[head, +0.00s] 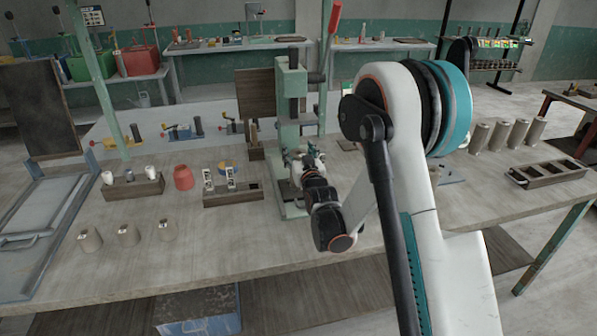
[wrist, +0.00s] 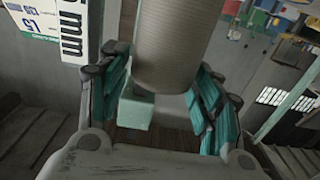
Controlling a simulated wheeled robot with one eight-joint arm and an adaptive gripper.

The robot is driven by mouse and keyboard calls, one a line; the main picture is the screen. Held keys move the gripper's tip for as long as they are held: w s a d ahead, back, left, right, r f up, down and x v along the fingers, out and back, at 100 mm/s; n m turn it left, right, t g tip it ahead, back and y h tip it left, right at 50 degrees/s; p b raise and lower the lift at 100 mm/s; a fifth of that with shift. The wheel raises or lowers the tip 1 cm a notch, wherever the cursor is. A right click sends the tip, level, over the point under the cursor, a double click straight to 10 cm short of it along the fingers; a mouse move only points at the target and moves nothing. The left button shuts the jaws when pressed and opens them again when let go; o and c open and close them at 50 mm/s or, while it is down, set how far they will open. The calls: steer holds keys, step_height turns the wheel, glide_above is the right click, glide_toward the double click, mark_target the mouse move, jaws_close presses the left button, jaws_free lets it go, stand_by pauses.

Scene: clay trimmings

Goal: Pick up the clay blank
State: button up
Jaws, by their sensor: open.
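A grey-brown, finely ridged cylinder, which looks like the clay blank (wrist: 176,48), fills the upper middle of the wrist view. Its rounded lower end lies between the teal fingers of my gripper (wrist: 163,66). The fingers are open, one on each side, and a gap shows at the right; contact on the left cannot be told. In the head view my gripper (head: 303,157) is at the green press (head: 291,95), at the middle of the bench. The blank cannot be made out there, hidden by the gripper and press.
Several tan cylinders (head: 497,136) stand at the right, behind a slotted wooden tray (head: 550,174). The front bench (head: 230,245) is clear.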

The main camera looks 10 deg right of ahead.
steer(key=shift+w, duration=0.25)
jaws_close()
steer(key=shift+r, duration=0.1)
